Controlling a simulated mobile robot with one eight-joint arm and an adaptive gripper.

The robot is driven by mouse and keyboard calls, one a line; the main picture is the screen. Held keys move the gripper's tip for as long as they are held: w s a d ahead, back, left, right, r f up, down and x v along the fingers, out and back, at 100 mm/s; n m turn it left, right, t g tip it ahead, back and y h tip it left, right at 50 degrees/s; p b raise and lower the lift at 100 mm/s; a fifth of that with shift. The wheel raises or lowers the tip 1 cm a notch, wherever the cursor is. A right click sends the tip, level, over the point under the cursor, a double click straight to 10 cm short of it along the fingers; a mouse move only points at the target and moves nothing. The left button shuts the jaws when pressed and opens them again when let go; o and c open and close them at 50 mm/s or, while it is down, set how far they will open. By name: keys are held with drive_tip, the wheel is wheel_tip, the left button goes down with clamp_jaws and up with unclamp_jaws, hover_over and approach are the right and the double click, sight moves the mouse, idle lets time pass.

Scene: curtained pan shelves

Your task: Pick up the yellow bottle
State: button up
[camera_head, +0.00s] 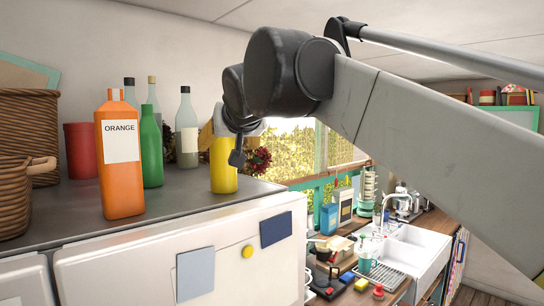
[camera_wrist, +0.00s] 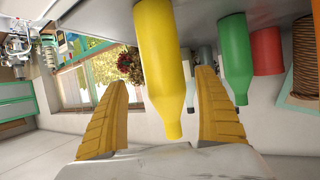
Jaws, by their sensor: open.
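The yellow bottle (camera_head: 223,172) stands on the grey counter top (camera_head: 70,215), its upper part hidden behind my arm's end and my gripper. In the wrist view, which is upside down, the yellow bottle (camera_wrist: 162,65) hangs neck-down in the picture between the two yellow fingers of my gripper (camera_wrist: 162,78). The gripper is open, with one finger on each side of the bottle. A gap shows on both sides, and I see no firm contact. In the head view only part of one yellow finger shows beside the bottle.
An orange bottle (camera_head: 121,165), a green bottle (camera_head: 151,150), a red container (camera_head: 80,150) and several grey-glass bottles stand left of the yellow one. Wicker baskets (camera_head: 28,115) stand at far left. A dried flower bunch (camera_head: 257,160) is behind. The counter's front edge is near the bottle.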

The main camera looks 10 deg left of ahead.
sight(223, 152)
drive_tip(key=x, duration=0.3)
drive_tip(key=p+x, duration=0.1)
drive_tip(key=x, duration=0.1)
drive_tip(key=shift+s+a+f, duration=0.1)
drive_tip(key=shift+a+f, duration=0.25)
drive_tip(key=shift+f, duration=0.15)
drive_tip(key=shift+s+d+r, duration=0.1)
drive_tip(key=shift+s+d, duration=0.05)
drive_tip(key=shift+d, duration=0.05)
drive_tip(key=shift+s, duration=0.1)
drive_tip(key=c, duration=1.5)
